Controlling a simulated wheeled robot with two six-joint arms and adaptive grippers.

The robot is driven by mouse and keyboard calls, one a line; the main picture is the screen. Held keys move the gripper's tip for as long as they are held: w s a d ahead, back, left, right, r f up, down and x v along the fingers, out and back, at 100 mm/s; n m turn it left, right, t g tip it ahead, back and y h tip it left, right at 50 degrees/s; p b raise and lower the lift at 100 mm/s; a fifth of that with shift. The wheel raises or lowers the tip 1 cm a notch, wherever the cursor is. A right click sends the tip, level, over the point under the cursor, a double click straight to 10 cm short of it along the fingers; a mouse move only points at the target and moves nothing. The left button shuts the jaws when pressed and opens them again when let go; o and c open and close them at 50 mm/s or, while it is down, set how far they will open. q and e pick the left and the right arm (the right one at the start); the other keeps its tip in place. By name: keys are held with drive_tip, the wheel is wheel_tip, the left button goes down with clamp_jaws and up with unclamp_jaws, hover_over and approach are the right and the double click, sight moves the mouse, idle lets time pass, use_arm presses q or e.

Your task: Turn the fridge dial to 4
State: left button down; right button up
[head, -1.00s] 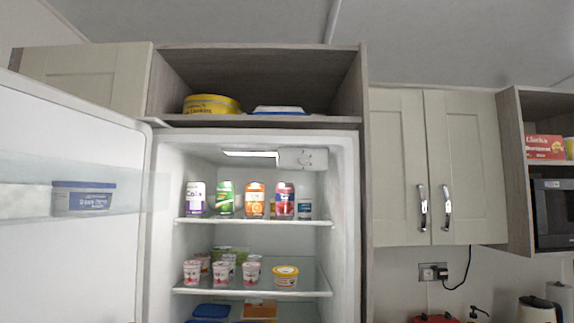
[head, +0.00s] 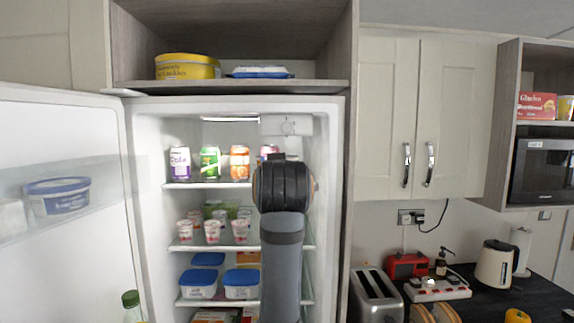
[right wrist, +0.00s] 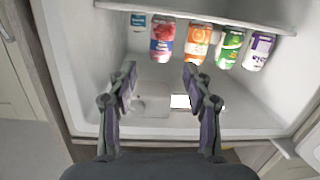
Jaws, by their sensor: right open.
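The fridge dial (head: 287,126) is a small round knob on the pale housing (head: 270,125) under the fridge ceiling, beside a lit lamp. Its number is too small to read. In the right wrist view, which is upside down, the dial (right wrist: 138,104) and housing (right wrist: 155,92) lie ahead, beyond the left finger. My right gripper (right wrist: 160,78) is open and empty, with its two fingers apart and pointing into the fridge. In the head view my right arm rises in front of the shelves, below the dial, and hides its own fingers. My left gripper is out of view.
The fridge door (head: 65,200) stands open at the left. Several cans (head: 209,163) stand on the top shelf (head: 200,186) below the housing, partly hidden by my arm. Yogurt pots (head: 212,231) and tubs are lower down. A counter with a toaster (head: 376,295) is at the right.

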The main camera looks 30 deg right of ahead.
drive_tip(key=m+t+h, duration=0.1)
approach(286, 128)
drive_tip(key=v, duration=0.3)
drive_tip(key=shift+m+h, duration=0.3)
drive_tip(key=p+x, duration=0.5)
drive_tip(key=x, duration=0.6)
drive_tip(key=shift+f+p, duration=0.1)
drive_tip(key=shift+p, duration=0.25)
drive_tip(key=shift+w, duration=0.1)
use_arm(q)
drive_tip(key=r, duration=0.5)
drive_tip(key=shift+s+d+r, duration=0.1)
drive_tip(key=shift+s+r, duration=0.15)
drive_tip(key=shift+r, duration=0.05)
use_arm(e)
drive_tip(key=shift+w+f, duration=0.1)
drive_tip(key=shift+a, duration=0.1)
